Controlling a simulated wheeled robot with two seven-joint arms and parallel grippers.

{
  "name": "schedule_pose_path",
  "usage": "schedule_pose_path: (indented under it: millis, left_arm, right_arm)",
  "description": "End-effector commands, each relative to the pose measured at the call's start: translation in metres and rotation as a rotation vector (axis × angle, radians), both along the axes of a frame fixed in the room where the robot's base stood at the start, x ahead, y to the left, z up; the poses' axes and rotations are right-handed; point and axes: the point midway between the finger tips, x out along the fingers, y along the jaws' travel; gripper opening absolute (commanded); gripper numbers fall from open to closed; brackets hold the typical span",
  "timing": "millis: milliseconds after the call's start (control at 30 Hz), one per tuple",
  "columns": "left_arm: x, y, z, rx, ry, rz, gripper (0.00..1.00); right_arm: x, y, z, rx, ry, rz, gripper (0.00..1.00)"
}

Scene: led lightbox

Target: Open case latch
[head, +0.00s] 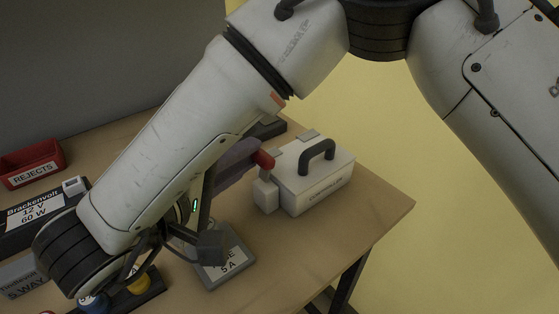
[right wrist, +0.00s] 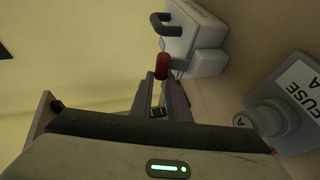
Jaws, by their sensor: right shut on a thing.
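The case (head: 318,180) is a white box marked controller, with a dark carrying handle (head: 318,151) on top. It stands near the table's right corner in the head view, and its body (right wrist: 192,30) shows at the top of the right wrist view. A red latch piece (head: 264,159) sticks out at the case's left end; it also shows in the right wrist view (right wrist: 162,66). My right gripper (head: 250,160) is shut on this red piece, with its fingertips (right wrist: 160,82) at the piece's near end. The lid looks closed. My left gripper is not in view.
A grey fuse box (head: 232,265) lies in front of the case. A red rejects bin (head: 32,165) and a dark Brackenvolt unit (head: 35,225) stand at the left. Blue and yellow round parts (head: 138,284) sit at the front. The table (head: 375,215) is bare right of the case.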

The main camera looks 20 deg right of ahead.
Motion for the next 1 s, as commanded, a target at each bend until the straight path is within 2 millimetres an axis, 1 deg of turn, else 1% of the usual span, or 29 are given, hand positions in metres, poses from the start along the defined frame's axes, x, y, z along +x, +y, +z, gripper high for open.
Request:
schedule_pose_path:
  millis: [100, 433, 633, 867, 900, 933, 1000]
  left_arm:
    - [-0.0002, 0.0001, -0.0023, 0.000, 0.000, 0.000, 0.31]
    - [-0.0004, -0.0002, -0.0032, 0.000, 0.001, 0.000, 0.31]
    - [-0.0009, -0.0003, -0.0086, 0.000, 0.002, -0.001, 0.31]
    - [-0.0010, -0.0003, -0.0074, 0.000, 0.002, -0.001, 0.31]
    - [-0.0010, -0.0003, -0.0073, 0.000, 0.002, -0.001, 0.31]
    - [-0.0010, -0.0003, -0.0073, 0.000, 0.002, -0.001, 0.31]
    - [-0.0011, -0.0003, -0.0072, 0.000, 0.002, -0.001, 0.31]
  right_arm:
    - [-0.0010, 0.0029, -0.0016, -0.059, -0.023, -0.003, 0.00]
    - [-0.0015, 0.0034, -0.0025, -0.077, -0.028, -0.002, 0.00]
    - [-0.0035, 0.0087, -0.0049, -0.175, -0.066, -0.001, 0.00]
    - [-0.0022, 0.0090, -0.0027, -0.180, -0.073, -0.001, 0.00]
    - [-0.0021, 0.0092, -0.0027, -0.180, -0.073, 0.000, 0.27]
    - [-0.0021, 0.0093, -0.0028, -0.179, -0.073, 0.001, 0.33]
    - [-0.0023, 0.0093, -0.0030, -0.179, -0.073, 0.001, 0.34]
